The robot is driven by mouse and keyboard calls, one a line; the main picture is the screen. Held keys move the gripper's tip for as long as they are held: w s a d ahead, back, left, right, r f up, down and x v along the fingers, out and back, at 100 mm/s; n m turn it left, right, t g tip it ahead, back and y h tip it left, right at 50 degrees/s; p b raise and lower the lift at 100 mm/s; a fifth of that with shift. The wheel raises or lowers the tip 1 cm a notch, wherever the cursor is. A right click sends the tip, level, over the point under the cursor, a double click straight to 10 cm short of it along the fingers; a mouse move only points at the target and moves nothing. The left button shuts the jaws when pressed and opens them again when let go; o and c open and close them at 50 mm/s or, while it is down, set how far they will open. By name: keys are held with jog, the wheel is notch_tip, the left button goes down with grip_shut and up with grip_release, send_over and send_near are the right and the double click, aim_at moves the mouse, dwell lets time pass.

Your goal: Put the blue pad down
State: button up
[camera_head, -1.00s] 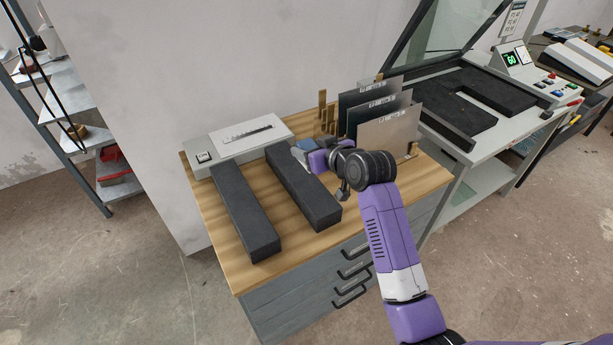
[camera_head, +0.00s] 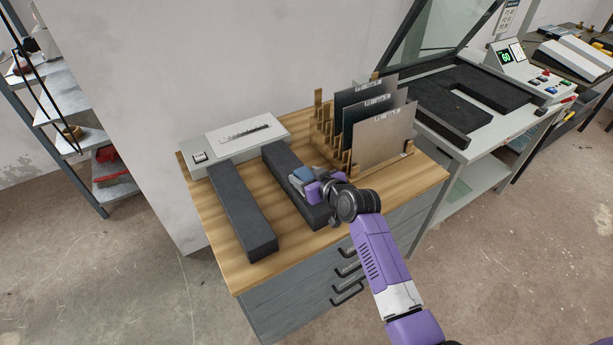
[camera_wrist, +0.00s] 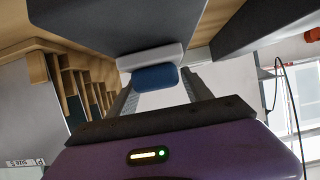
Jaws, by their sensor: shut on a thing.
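My gripper (camera_wrist: 160,92) is shut on the blue pad (camera_wrist: 155,78), which has a pale grey part along one side. In the head view the blue pad (camera_head: 303,174) is at the middle of the right-hand black bar (camera_head: 283,160), on or just above it. My gripper (camera_head: 308,183) reaches it from the right, low over that bar. In the wrist view the pad is close to the dark face of a bar (camera_wrist: 110,22). I cannot tell whether the pad touches it.
A second black bar (camera_head: 243,210) lies parallel to the left on the wooden bench top (camera_head: 215,235). A grey box (camera_head: 235,140) is behind. A wooden rack (camera_head: 322,125) with upright plates (camera_head: 383,138) stands right of the gripper. Bare wood lies between the bars.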

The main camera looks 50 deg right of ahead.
jog(key=shift+f, duration=0.1)
jog(key=o, duration=1)
jog(key=shift+f, duration=0.1)
jog(key=shift+c, duration=0.2)
jog(key=o, duration=0.4)
jog(key=shift+o, duration=0.2)
